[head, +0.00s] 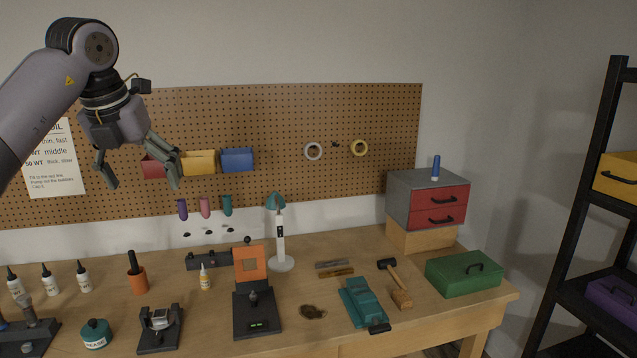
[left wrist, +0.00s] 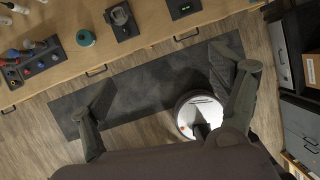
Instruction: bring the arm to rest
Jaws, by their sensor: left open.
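My left arm comes in from the left in the head view, raised well above the workbench (head: 330,335). Its gripper (head: 142,182) is open and empty, its fingers pointing down in front of the pegboard. In the left wrist view, the open fingers of the left gripper (left wrist: 165,100) frame a dark mat (left wrist: 150,85) on the wooden floor, with nothing between them. My right gripper is in neither view.
A grey cabinet (head: 408,200) stands at the back right. A black shelf (head: 572,220) is far right.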

